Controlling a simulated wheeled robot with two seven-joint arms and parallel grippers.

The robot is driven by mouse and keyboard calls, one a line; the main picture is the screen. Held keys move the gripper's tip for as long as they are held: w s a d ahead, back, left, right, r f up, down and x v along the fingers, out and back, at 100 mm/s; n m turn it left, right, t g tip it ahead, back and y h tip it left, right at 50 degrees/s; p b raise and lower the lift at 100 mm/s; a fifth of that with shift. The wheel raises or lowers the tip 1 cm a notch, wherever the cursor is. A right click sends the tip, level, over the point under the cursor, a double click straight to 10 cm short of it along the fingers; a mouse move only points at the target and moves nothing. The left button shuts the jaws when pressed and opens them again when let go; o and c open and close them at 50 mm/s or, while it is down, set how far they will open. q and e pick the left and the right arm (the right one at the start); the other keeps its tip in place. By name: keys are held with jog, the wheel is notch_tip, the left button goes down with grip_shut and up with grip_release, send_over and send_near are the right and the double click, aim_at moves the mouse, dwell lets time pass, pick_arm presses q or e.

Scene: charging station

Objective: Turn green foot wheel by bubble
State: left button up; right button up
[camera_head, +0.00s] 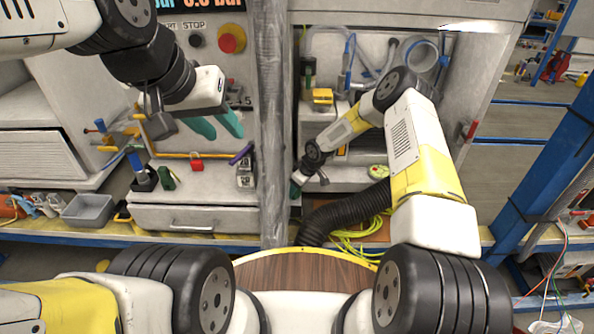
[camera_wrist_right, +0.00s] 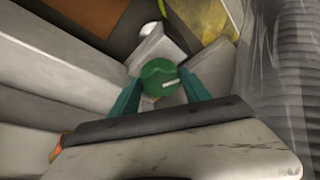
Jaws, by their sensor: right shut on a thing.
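The green foot wheel (camera_wrist_right: 159,76) shows in the right wrist view as a round green knob with a pale bar mark. The two teal fingers of my right gripper (camera_wrist_right: 160,92) stand on either side of it, shut on it. In the head view my right gripper (camera_head: 296,188) reaches low behind the grey post, and the wheel cannot be made out there. A small round yellow-green thing (camera_head: 377,171) on the bench may be the bubble level; its bubble is too small to read. My left gripper (camera_head: 218,126) is open and empty in front of the left panel.
A grey vertical post (camera_head: 274,120) stands left of my right gripper. A black corrugated hose (camera_head: 345,212) and yellow cables (camera_head: 362,240) lie below my right arm. A grey bin (camera_head: 88,210) and small tools sit at the left. A blue upright (camera_head: 545,170) stands at the right.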

jog(key=shift+n+g, duration=0.3)
jog(key=shift+n, duration=0.4)
jog(key=o, duration=1.3)
jog(key=shift+d, duration=0.1)
jog(key=shift+o, duration=0.2)
jog(key=shift+r, duration=0.1)
jog(key=v, duration=0.7)
jog(key=shift+d+r, duration=0.15)
jog(key=shift+r, duration=0.1)
